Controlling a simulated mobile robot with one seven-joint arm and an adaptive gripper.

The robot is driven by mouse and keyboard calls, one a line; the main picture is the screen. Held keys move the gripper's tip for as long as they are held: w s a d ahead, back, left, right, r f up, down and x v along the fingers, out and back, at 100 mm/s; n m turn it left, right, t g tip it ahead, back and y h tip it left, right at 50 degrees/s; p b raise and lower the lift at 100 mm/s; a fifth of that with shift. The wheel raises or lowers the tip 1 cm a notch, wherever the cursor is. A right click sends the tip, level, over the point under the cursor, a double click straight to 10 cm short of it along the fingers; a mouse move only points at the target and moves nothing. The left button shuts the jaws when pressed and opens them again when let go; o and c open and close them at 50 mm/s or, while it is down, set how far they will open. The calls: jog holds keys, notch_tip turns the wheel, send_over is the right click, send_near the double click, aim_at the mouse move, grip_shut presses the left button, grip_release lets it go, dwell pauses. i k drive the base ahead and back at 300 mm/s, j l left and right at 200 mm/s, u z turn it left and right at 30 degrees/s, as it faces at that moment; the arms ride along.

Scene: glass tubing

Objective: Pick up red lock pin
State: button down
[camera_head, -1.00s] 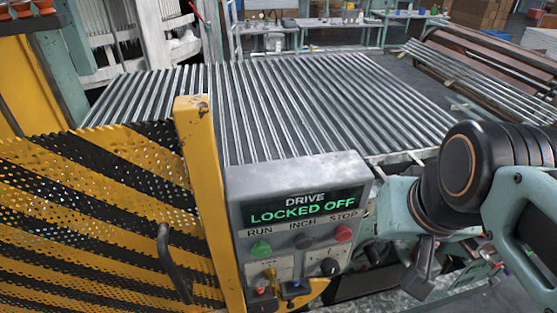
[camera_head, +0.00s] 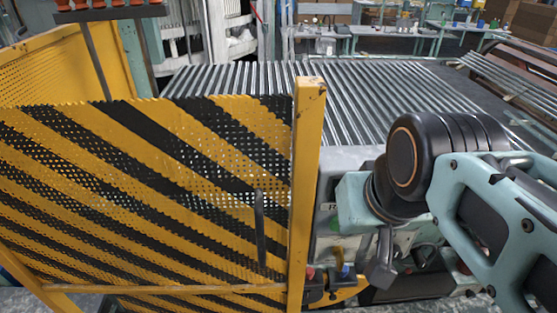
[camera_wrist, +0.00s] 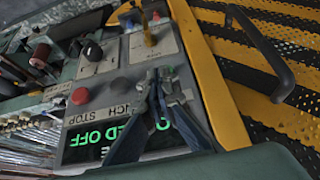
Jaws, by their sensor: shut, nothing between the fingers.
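A small red-topped piece (camera_head: 310,273) shows low beside the yellow post in the head view, next to a blue-topped one (camera_head: 345,269). It may be the red lock pin, but it is too small to be sure. In the wrist view my gripper (camera_wrist: 161,78) is shut and empty, its dark fingers close together in front of the control panel (camera_wrist: 112,62). The red stop button (camera_wrist: 80,96) is left of the fingers. A small yellow-orange piece (camera_wrist: 150,37) is beyond the fingertips.
A yellow and black perforated guard (camera_head: 150,190) with a yellow post (camera_head: 306,180) fills the left and hides most of the panel. A black handle (camera_wrist: 270,60) stands out from the guard. Steel rollers (camera_head: 340,100) lie behind, and benches stand at the back.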

aim_at(310, 272)
jog(key=l+u, duration=0.4)
jog(key=l, duration=0.15)
jog(key=k+l+u, duration=0.25)
jog(key=k, duration=0.3)
jog(key=k+l+u, duration=0.2)
jog(key=l, duration=0.2)
jog(key=l+u, duration=0.15)
jog(key=l, duration=0.25)
jog(key=l+u, duration=0.25)
jog(key=l, duration=0.25)
jog(key=l+z, duration=0.1)
jog(key=l, duration=0.2)
jog(key=k+j, duration=0.1)
jog(key=j, duration=0.35)
